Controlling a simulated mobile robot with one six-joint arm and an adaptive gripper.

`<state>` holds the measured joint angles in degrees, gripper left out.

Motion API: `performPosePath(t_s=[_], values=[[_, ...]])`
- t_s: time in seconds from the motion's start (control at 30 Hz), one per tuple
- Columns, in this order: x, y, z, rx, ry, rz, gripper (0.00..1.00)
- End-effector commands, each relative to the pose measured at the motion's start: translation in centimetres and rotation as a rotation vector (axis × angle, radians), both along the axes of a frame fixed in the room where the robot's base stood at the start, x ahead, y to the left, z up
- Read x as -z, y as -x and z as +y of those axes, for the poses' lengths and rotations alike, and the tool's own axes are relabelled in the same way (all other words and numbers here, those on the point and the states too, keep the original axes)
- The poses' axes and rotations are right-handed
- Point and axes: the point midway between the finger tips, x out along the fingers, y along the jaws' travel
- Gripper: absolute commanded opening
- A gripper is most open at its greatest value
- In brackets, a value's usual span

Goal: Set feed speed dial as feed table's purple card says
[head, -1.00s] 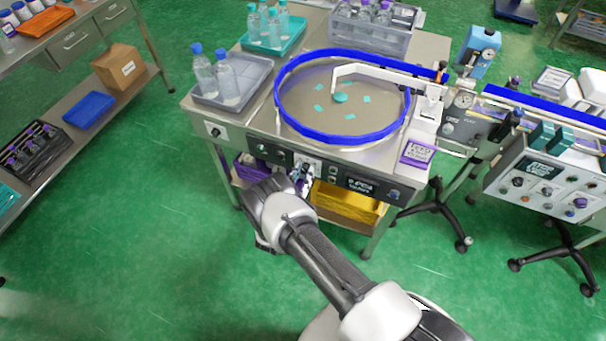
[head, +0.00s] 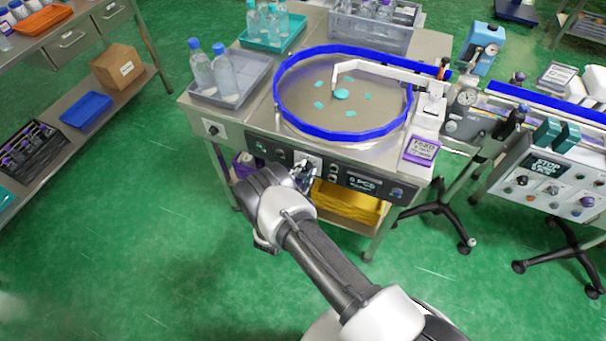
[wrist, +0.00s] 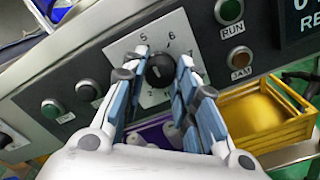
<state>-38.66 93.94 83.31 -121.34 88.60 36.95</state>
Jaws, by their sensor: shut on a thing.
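The feed speed dial (wrist: 159,72) is a black knob on a pale square plate with numbers around it, on the front panel of the feed table (head: 240,118). The digits 5 and 6 show above the knob; other numbers are partly covered by the fingers, and I cannot surely read the pointer. My gripper (wrist: 158,76) has its two blue-grey fingers on either side of the knob, shut on it; in the head view my gripper (head: 304,178) is at the panel front. The purple card (head: 421,150) stands at the table's front right corner; its small text is unreadable.
A green RUN button (wrist: 229,10) and a brown JAM button (wrist: 240,60) sit right of the dial. More buttons are on the left. A yellow crate (head: 347,200) is on the shelf below. Bottles stand in a grey tray (head: 262,72) on the table.

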Motion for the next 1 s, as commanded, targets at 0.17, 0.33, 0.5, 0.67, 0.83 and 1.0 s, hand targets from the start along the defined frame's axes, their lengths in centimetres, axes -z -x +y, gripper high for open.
performPosePath(t_s=[0.17,0.33,0.5,0.67,0.83,1.0], values=[[0.17,0.02,-0.03,0.000,-0.156,-0.055,0.04],[0.15,0.01,-0.01,0.000,-0.307,-0.110,0.04],[0.17,0.02,-0.03,0.000,-0.446,-0.161,0.04],[0.12,0.00,0.00,0.000,-0.557,-0.201,0.04],[0.09,0.00,0.00,0.000,-0.644,-0.233,0.04],[0.09,0.01,-0.01,0.000,-0.698,-0.252,0.04]])
